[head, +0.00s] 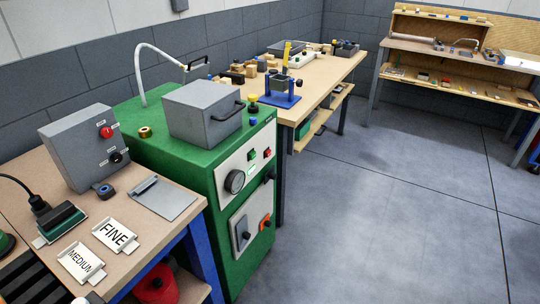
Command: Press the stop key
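The green machine (172,160) stands at the middle left, with a light control panel on its front. A small red key (267,153) sits on that panel, to the right of a small green key (251,155). A grey control box (84,150) on the near bench also carries a round red button (106,132), above a black knob (116,157). The labels beside these controls are too small to read, so I cannot tell which red one is the stop key. Neither of my grippers is in view.
The near bench (150,232) holds FINE and MEDIUM signs. The floor (385,200) to the right is clear.

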